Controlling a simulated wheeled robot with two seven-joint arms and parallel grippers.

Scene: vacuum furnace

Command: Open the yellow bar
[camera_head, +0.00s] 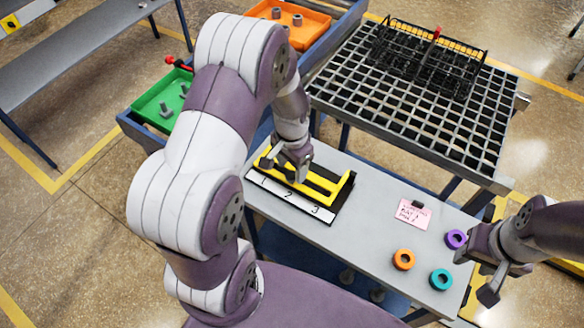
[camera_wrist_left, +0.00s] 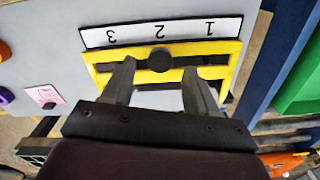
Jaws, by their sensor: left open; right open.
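The yellow bar (camera_head: 318,188) is part of a yellow frame in a black holder on the grey table, behind a white strip (camera_head: 290,198) marked 1, 2, 3. In the left wrist view the yellow bar (camera_wrist_left: 115,57) runs below the strip (camera_wrist_left: 160,31), with a round black knob (camera_wrist_left: 160,61) at its middle. My left gripper (camera_head: 289,170) is above the frame's left half in the head view and hides part of it. Its open fingers (camera_wrist_left: 158,72) point at the bar on either side of the knob; contact cannot be told. My right gripper (camera_head: 476,277) is open and empty at the table's right end.
Orange (camera_head: 403,260), teal (camera_head: 440,279) and purple (camera_head: 456,239) rings and a pink note (camera_head: 411,213) lie on the table's right part. A grid rack (camera_head: 420,95) with a black basket (camera_head: 425,58) stands behind. Green (camera_head: 160,105) and orange (camera_head: 300,22) trays are at the back left.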

